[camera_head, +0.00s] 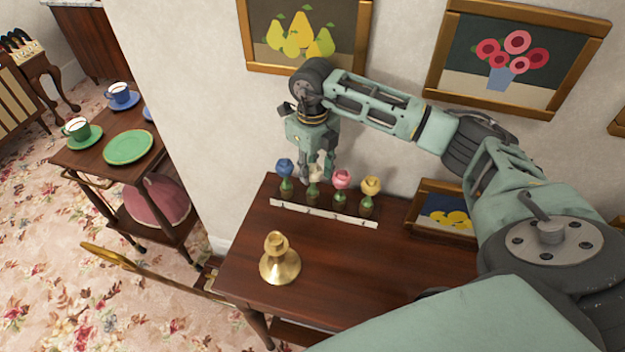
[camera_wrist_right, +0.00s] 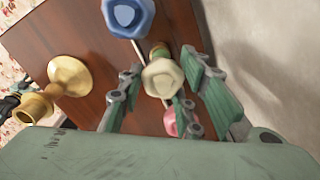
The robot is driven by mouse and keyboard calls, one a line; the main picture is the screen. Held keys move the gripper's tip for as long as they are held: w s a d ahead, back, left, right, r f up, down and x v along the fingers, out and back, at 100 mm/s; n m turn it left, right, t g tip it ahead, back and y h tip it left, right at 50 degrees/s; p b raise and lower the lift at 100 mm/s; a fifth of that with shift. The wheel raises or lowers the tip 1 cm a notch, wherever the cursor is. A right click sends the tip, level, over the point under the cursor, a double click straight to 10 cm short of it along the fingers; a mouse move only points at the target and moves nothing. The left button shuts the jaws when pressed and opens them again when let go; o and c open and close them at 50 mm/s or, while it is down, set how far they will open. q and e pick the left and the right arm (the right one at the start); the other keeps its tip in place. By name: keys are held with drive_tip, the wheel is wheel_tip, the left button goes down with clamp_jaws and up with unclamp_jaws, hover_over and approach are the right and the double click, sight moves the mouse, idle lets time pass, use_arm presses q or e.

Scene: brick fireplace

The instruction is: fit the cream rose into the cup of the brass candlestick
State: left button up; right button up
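The brass candlestick (camera_head: 280,265) stands upright on the brown table, its cup (camera_head: 275,242) empty at the top. It also shows at the left of the right wrist view (camera_wrist_right: 70,75). The cream rose (camera_head: 314,172) stands in the row of flowers at the back of the table, partly covered by my right gripper (camera_head: 317,168). In the right wrist view the cream rose (camera_wrist_right: 163,78) lies between the spread green fingers of the right gripper (camera_wrist_right: 165,95), with gaps on both sides. The right gripper looks open. My left gripper is not in view.
A blue rose (camera_head: 285,168) stands left of the cream one; a pink rose (camera_head: 342,179) and a yellow rose (camera_head: 371,186) stand right, behind a white strip (camera_head: 322,213). A framed picture (camera_head: 443,215) stands at the right. The table around the candlestick is clear.

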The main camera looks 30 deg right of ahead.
drive_tip(key=c, duration=0.4)
drive_tip(key=shift+r+p, duration=1)
drive_tip(key=shift+r, duration=0.7)
drive_tip(key=shift+r+p, duration=0.6)
drive_tip(key=shift+r, duration=0.3)
